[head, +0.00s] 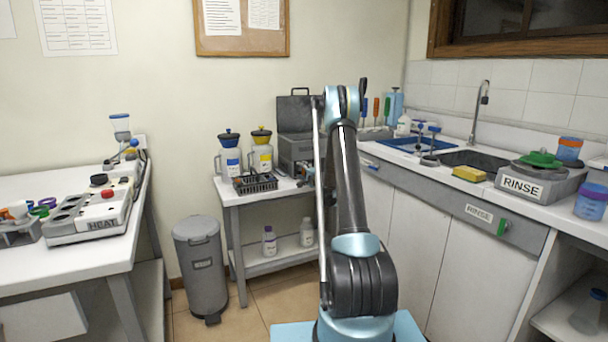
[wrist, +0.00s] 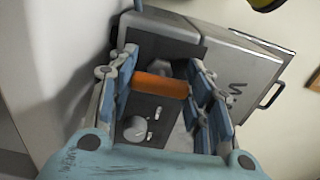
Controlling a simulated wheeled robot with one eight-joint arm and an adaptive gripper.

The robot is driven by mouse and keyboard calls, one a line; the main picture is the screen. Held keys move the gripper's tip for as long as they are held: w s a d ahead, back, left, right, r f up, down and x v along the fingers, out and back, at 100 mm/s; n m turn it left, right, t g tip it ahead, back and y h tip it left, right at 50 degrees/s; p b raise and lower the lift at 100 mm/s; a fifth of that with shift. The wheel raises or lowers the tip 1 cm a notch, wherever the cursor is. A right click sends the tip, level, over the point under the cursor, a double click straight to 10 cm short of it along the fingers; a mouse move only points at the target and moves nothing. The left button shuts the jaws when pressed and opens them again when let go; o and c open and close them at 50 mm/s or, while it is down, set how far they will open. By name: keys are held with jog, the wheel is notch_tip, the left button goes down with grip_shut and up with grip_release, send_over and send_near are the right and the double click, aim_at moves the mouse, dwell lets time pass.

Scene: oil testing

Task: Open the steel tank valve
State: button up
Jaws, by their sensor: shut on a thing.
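The grey steel tank (head: 293,148) sits on a small white side table, partly hidden behind my arm in the head view. In the wrist view, the tank (wrist: 238,78) fills the middle and right, tilted in the picture. An orange cylindrical handle (wrist: 160,85), which looks like the valve, stands out from its dark front panel, near a round knob (wrist: 135,128). My gripper (wrist: 165,72) is around the orange handle, shut on it, with one finger at each end. In the head view the gripper is mostly hidden behind my arm.
A grey bin (head: 201,265) stands on the floor. The sink counter (head: 405,181) is close on the right.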

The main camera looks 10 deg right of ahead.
jog(key=shift+s+a+f, duration=0.1)
jog(key=o, duration=1.1)
jog(key=shift+s, duration=0.15)
jog(key=v, duration=1.1)
jog(key=shift+s, duration=0.25)
